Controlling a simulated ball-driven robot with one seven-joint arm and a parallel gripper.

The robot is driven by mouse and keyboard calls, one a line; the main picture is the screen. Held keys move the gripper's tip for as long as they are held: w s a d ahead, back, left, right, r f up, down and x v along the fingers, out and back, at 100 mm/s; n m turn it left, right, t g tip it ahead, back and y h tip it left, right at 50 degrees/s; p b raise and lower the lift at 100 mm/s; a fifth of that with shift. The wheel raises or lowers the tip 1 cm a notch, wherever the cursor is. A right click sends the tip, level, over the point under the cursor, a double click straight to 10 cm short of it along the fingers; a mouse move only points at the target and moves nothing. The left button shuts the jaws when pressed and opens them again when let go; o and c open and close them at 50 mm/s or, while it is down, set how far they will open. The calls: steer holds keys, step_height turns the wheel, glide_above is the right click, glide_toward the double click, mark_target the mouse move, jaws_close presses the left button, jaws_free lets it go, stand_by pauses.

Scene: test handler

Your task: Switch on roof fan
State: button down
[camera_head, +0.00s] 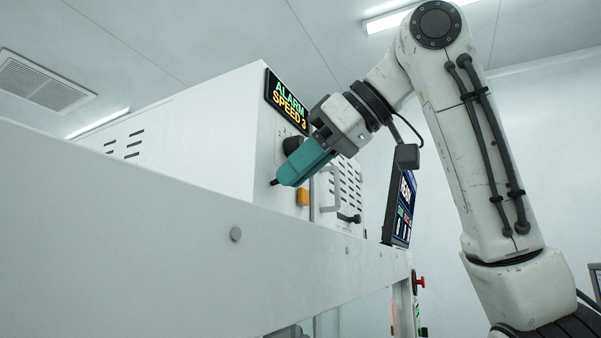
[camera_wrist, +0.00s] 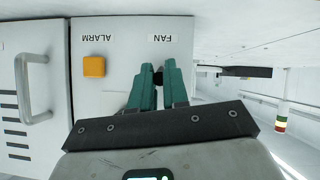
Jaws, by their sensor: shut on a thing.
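My gripper (camera_head: 288,176) reaches in to the front face of the white cabinet (camera_head: 190,125). Its two teal fingers, also in the wrist view (camera_wrist: 158,78), are closed around a small black switch (camera_wrist: 159,72) under the inverted label "FAN" (camera_wrist: 163,38). Only a dark tip of the switch (camera_head: 274,183) shows in the head view; the fingers hide the rest. The lit display (camera_head: 287,100) reads "ALARM" in green and "SPEED 3" in yellow. The roof fan itself cannot be identified for certain.
An orange button (camera_wrist: 94,67), labelled ALARM, sits beside the fan switch. A black knob (camera_head: 292,145) is behind my fingers. A door handle (camera_wrist: 32,88) stands out beside the panel. A tilted screen (camera_head: 400,208) and a red button (camera_head: 418,284) are to the right.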

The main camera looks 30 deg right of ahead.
steer(key=shift+r, duration=0.15)
stand_by(0.4)
steer(key=c, duration=1.1)
jaws_free()
steer(key=b+v, duration=0.2)
steer(key=v, duration=0.8)
steer(key=shift+s+r, duration=0.1)
steer(key=shift+r, duration=0.3)
steer(key=shift+d+f, duration=0.1)
